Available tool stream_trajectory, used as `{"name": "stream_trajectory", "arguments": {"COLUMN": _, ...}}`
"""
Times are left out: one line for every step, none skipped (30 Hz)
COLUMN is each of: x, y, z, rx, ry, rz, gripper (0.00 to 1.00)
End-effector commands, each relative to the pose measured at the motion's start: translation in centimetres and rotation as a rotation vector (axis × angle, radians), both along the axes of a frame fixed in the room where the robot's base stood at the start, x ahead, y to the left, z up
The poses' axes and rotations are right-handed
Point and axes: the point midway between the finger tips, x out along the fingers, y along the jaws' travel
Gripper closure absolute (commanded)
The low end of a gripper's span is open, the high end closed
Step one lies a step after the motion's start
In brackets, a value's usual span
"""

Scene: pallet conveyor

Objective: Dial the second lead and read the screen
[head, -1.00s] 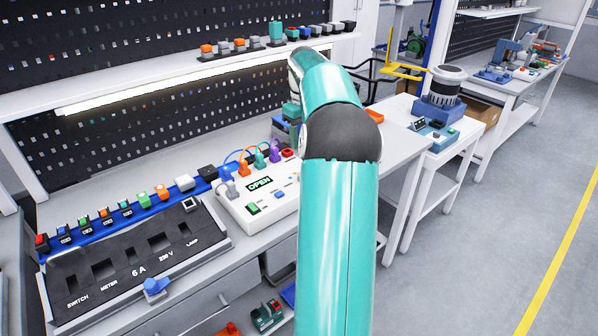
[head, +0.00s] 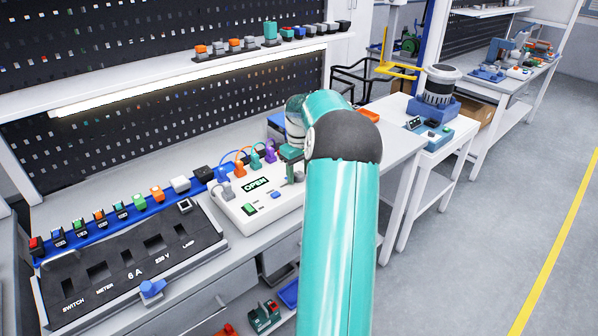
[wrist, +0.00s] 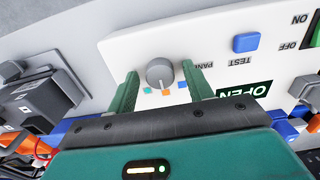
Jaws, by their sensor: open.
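The white tester box (head: 237,213) stands on the bench in the head view, its screen (head: 255,184) reading OPEN. In the wrist view the screen (wrist: 248,90) shows upside down at the right, partly cut off by my gripper. A grey round dial (wrist: 160,72) sits on the panel with small coloured marks beside it, teal and orange among them. My gripper (wrist: 158,80) is open, its two green fingers on either side of the dial with gaps showing. Coloured plugs with leads (head: 255,161) stand along the back of the box. My gripper (head: 292,168) hides the dial in the head view.
A blue TEST button (wrist: 246,43) and a green switch (wrist: 314,38) lie beside the dial. A black panel (head: 130,262) with slots stands left of the box. A blue rail (head: 120,229) of coloured modules runs behind it.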

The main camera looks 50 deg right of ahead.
Motion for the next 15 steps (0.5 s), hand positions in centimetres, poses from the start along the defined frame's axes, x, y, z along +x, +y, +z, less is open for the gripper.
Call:
{"name": "stream_trajectory", "arguments": {"x": 0.0, "y": 0.0, "z": 0.0, "rx": 0.0, "ry": 0.0, "rz": 0.0, "gripper": 0.49}}
{"name": "stream_trajectory", "arguments": {"x": 0.0, "y": 0.0, "z": 0.01, "rx": 0.0, "ry": 0.0, "rz": 0.0, "gripper": 0.55}}
{"name": "stream_trajectory", "arguments": {"x": 0.0, "y": 0.0, "z": 0.01, "rx": 0.0, "ry": 0.0, "rz": 0.0, "gripper": 0.62}}
{"name": "stream_trajectory", "arguments": {"x": 0.0, "y": 0.0, "z": 0.01, "rx": 0.0, "ry": 0.0, "rz": 0.0, "gripper": 0.68}}
{"name": "stream_trajectory", "arguments": {"x": 0.0, "y": 0.0, "z": 0.02, "rx": 0.0, "ry": 0.0, "rz": 0.0, "gripper": 0.74}}
{"name": "stream_trajectory", "arguments": {"x": 0.0, "y": 0.0, "z": 0.02, "rx": 0.0, "ry": 0.0, "rz": 0.0, "gripper": 0.82}}
{"name": "stream_trajectory", "arguments": {"x": 0.0, "y": 0.0, "z": 0.02, "rx": 0.0, "ry": 0.0, "rz": 0.0, "gripper": 0.88}}
{"name": "stream_trajectory", "arguments": {"x": 0.0, "y": 0.0, "z": 0.02, "rx": 0.0, "ry": 0.0, "rz": 0.0, "gripper": 0.94}}
{"name": "stream_trajectory", "arguments": {"x": 0.0, "y": 0.0, "z": 0.02, "rx": 0.0, "ry": 0.0, "rz": 0.0, "gripper": 0.93}}
{"name": "stream_trajectory", "arguments": {"x": 0.0, "y": -0.01, "z": 0.02, "rx": 0.0, "ry": 0.0, "rz": 0.0, "gripper": 0.93}}
{"name": "stream_trajectory", "arguments": {"x": 0.01, "y": 0.0, "z": 0.02, "rx": 0.0, "ry": 0.0, "rz": -0.001, "gripper": 0.93}}
{"name": "stream_trajectory", "arguments": {"x": 0.01, "y": 0.0, "z": 0.03, "rx": 0.0, "ry": 0.0, "rz": -0.002, "gripper": 0.93}}
{"name": "stream_trajectory", "arguments": {"x": 0.01, "y": 0.0, "z": 0.03, "rx": 0.0, "ry": 0.0, "rz": -0.004, "gripper": 0.93}}
{"name": "stream_trajectory", "arguments": {"x": 0.01, "y": 0.0, "z": 0.03, "rx": 0.0, "ry": 0.0, "rz": -0.007, "gripper": 0.93}}
{"name": "stream_trajectory", "arguments": {"x": 0.02, "y": 0.01, "z": 0.04, "rx": 0.0, "ry": 0.0, "rz": -0.013, "gripper": 0.93}}
